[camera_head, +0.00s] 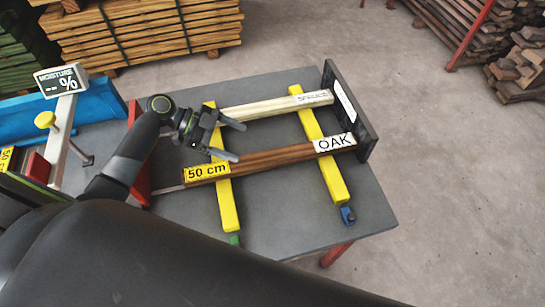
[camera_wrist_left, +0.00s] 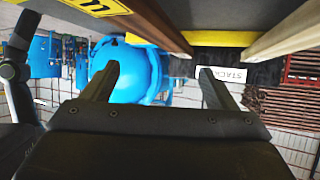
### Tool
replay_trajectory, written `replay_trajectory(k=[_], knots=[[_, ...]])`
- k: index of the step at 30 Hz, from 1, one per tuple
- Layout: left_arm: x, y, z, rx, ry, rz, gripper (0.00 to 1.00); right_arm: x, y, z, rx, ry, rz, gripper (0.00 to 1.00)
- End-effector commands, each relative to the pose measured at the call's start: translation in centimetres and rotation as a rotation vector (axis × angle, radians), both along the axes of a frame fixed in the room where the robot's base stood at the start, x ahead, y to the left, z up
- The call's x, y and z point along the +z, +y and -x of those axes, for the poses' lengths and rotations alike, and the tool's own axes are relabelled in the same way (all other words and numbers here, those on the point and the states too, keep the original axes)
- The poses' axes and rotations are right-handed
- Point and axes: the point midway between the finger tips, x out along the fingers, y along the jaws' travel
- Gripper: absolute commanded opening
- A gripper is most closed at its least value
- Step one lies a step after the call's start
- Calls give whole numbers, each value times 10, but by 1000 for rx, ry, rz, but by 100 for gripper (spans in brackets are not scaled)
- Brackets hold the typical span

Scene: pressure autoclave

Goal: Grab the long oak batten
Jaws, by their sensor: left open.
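The oak batten (camera_head: 265,160) is long and brown, with a white OAK label and a yellow 50 cm tag. It lies across two yellow bars on the grey table. In the left wrist view the brown batten (camera_wrist_left: 160,22) crosses the upper left with its yellow tag. A pale batten (camera_head: 265,107) labelled SPRUCE lies behind it, parallel; it shows at the upper right of the wrist view (camera_wrist_left: 290,25). My left gripper (camera_head: 234,140) is open and empty, its fingers apart near the space between the two battens. Contact with the oak cannot be told. My right gripper is out of view.
A black upright plate (camera_head: 350,112) stands at the battens' right end. The yellow bars (camera_head: 327,170) lie crosswise on the grey table (camera_head: 290,215). A moisture meter sign (camera_head: 61,79) stands at left. A blue vessel (camera_wrist_left: 135,70) shows in the wrist view. Timber stacks stand behind.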

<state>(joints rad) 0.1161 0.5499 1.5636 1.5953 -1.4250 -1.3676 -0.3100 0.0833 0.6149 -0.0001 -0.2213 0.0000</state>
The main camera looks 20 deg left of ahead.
Motion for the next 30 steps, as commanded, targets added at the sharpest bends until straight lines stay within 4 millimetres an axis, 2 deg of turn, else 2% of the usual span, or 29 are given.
replay_trajectory(k=[1,6,14,21,25,30], knots=[[-6,-10,-2,-1,-1,5,80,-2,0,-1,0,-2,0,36],[-19,-33,-7,0,-1,3,80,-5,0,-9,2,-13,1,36],[-27,-48,-10,0,1,1,80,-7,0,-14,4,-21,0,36],[-45,-80,-16,0,1,4,80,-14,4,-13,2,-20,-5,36],[-51,-90,-19,0,0,2,80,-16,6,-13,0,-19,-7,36],[-52,-92,-19,0,0,-1,80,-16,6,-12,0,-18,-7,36]])
